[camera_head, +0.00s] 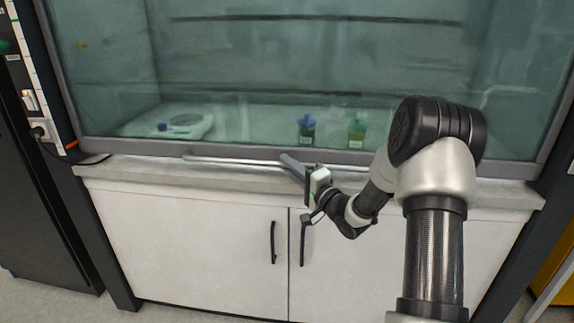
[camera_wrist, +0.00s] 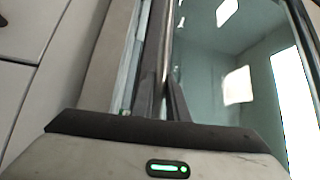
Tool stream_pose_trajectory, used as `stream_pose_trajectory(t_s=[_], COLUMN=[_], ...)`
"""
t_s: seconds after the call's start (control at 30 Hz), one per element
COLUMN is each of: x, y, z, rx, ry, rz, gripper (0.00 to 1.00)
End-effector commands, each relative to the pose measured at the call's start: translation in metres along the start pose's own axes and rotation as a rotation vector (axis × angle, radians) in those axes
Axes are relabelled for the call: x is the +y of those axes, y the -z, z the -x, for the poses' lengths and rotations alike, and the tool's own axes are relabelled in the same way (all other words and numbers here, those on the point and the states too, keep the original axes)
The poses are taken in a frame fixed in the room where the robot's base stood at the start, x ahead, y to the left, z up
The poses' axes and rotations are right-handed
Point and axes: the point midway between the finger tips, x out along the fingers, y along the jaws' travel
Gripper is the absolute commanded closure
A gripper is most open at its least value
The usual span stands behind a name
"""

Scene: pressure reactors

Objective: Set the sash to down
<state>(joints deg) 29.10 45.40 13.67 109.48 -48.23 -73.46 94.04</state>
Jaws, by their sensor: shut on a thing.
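The sash (camera_head: 270,65) of the fume hood is a wide greenish glass pane across the head view. Its grey bottom edge (camera_head: 135,146) lies close along the front sill, and I cannot tell whether they touch. A thin metal handle bar (camera_head: 225,160) runs along that edge. My gripper (camera_head: 290,166) is at the middle of the bar, shut on it. In the wrist view the bar (camera_wrist: 167,40) runs up from between my gripper's dark fingers (camera_wrist: 165,98), with the sash glass (camera_wrist: 205,60) to its right. The exact contact is partly hidden.
Behind the glass are a white device (camera_head: 187,125), a blue-capped bottle (camera_head: 306,130) and a greenish bottle (camera_head: 356,132). Below the sill (camera_head: 130,169) is a white cabinet (camera_head: 190,235) with black door handles. A dark cabinet (camera_head: 40,190) stands at the left.

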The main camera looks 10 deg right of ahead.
Motion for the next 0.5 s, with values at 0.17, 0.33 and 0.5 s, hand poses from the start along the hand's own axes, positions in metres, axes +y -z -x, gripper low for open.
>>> stream_pose_trajectory(t_s=[0.17, 0.33, 0.5], x=[0.0069, 0.0063, 0.0045], y=[-0.0015, -0.0013, -0.0009], z=[0.0018, 0.0017, 0.0012], rx=[0.0, 0.0, 0.0], ry=[-0.014, -0.013, -0.009], rz=[-0.007, -0.006, -0.005], gripper=[1.0, 0.67, 0.67])
